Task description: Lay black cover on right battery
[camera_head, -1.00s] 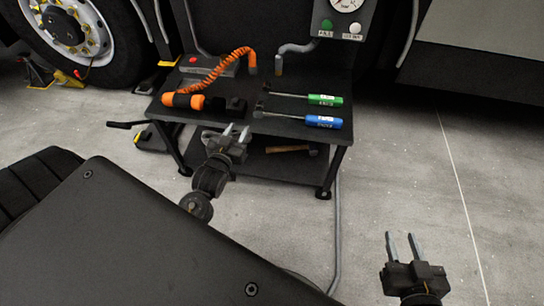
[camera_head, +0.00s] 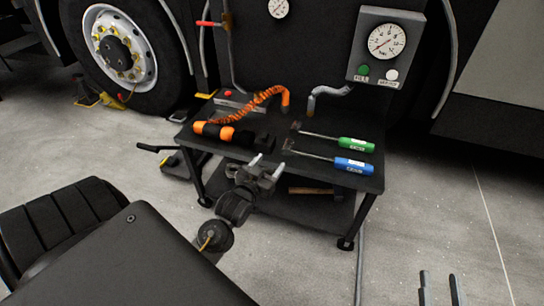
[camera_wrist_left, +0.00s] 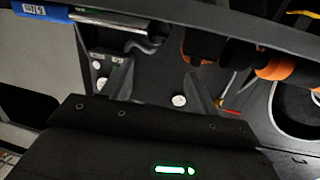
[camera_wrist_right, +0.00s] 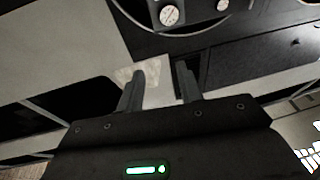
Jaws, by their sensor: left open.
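I cannot make out the black cover or the right battery for certain in any view. My left gripper (camera_head: 267,166) is open and empty at the front edge of the tool table in the head view. Its two fingers stand apart in the left wrist view (camera_wrist_left: 158,98). My right gripper (camera_head: 440,286) shows only its fingertips at the bottom right of the head view, over the floor. Its fingers are apart with nothing between them in the right wrist view (camera_wrist_right: 160,88).
The black tool table (camera_head: 225,157) holds a green-handled tool (camera_head: 355,144), a blue-handled tool (camera_head: 353,166) and an orange-and-black tool (camera_head: 222,131) with a coiled hose. A gauge panel (camera_head: 387,46) and truck wheel (camera_head: 122,47) stand behind. Floor at right is clear.

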